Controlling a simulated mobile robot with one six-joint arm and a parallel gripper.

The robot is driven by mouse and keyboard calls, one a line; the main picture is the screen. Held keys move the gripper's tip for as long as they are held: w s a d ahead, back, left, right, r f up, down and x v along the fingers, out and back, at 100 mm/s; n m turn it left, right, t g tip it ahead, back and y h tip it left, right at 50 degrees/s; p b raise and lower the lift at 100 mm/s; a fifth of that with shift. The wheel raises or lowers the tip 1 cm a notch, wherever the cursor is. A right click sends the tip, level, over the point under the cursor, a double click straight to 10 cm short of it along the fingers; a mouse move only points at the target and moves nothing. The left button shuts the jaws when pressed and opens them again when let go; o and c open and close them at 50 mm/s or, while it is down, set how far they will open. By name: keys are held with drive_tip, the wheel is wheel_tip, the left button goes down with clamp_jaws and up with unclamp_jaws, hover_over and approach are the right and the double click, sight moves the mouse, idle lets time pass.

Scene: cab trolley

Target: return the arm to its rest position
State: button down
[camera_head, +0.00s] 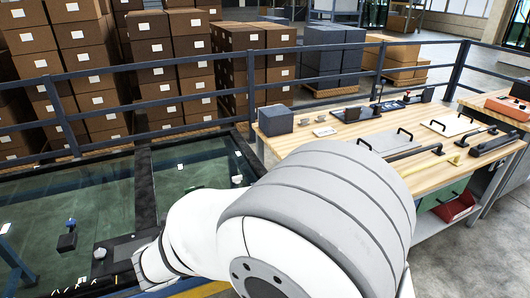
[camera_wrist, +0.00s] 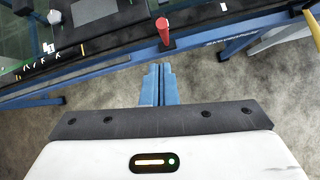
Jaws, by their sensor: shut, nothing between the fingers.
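My gripper (camera_wrist: 160,72) shows in the wrist view. Its two blue fingers are together with nothing between them, over the grey floor (camera_wrist: 204,94). The fingertips point toward the blue edge of a dark-framed glass table, a little short of a red knob (camera_wrist: 164,29) in the picture. I cannot tell the height between them. In the head view my white arm fills the lower middle, in front of the wooden workbench (camera_head: 300,145), and my gripper is hidden.
The glass-topped table (camera_head: 70,190) lies at left, with a small dark-and-blue item (camera_head: 67,238) on it. The workbench holds a grey box (camera_head: 275,119), handled plates (camera_head: 447,123) and bars. A blue railing (camera_head: 150,62) and stacked cartons (camera_head: 150,37) stand behind. Floor shows at lower right.

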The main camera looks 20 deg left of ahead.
drive_tip(key=w+d+r+m+h, duration=0.2)
drive_tip(key=w+d+r+m, duration=0.15)
drive_tip(key=d+m, duration=0.4)
drive_tip(key=w+d+r+m+h, duration=0.1)
drive_tip(key=w+d+r+m, duration=0.3)
drive_tip(key=d, duration=0.7)
drive_tip(key=w+d+r+m+h, duration=0.2)
drive_tip(key=w+d+m, duration=0.45)
drive_tip(key=d, duration=0.25)
drive_tip(key=s+d+r+m+g, duration=0.1)
drive_tip(key=s+d+m, duration=0.1)
drive_tip(key=d+m, duration=0.4)
drive_tip(key=s+d+r+m, duration=0.2)
drive_tip(key=d+m, duration=0.3)
drive_tip(key=d, duration=0.3)
drive_tip(key=s+d+m+g, duration=0.1)
drive_tip(key=s+d+m, duration=0.7)
drive_tip(key=s+m, duration=0.2)
drive_tip(key=r+m, duration=0.1)
drive_tip(key=m, duration=0.1)
drive_tip(key=shift+d+m+g+y, duration=0.3)
drive_tip(key=shift+m, duration=0.1)
